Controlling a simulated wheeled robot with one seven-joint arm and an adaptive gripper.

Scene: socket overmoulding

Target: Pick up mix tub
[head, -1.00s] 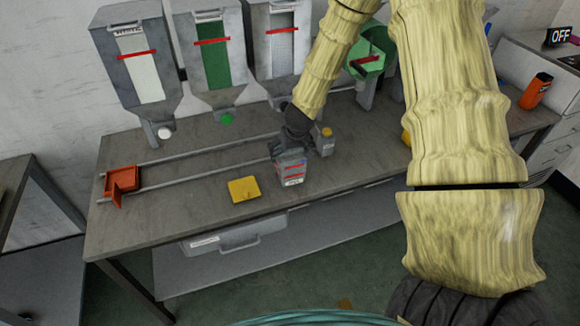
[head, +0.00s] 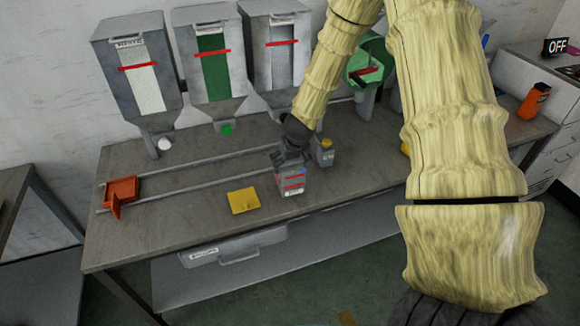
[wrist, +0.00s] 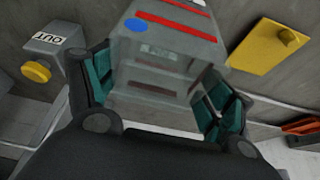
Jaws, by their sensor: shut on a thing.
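The mix tub (head: 291,183) is a grey, see-through box with red lines and a white label, at the middle of the bench near its front edge. In the wrist view the tub (wrist: 160,50) also shows a blue dot and fills the space between the teal finger pads. My gripper (wrist: 158,97) is shut on the tub, one finger on each side. In the head view my gripper (head: 289,158) comes down on the tub from behind and above. The tub looks about upright. I cannot tell whether its base touches the bench.
A small grey box with a yellow knob (head: 326,152) stands just right of the tub. A yellow plate (head: 243,201) lies to its left. Two rails run left to an orange tray (head: 122,190). Hoppers (head: 212,62) hang behind. The bench (head: 160,235) is bare at front left.

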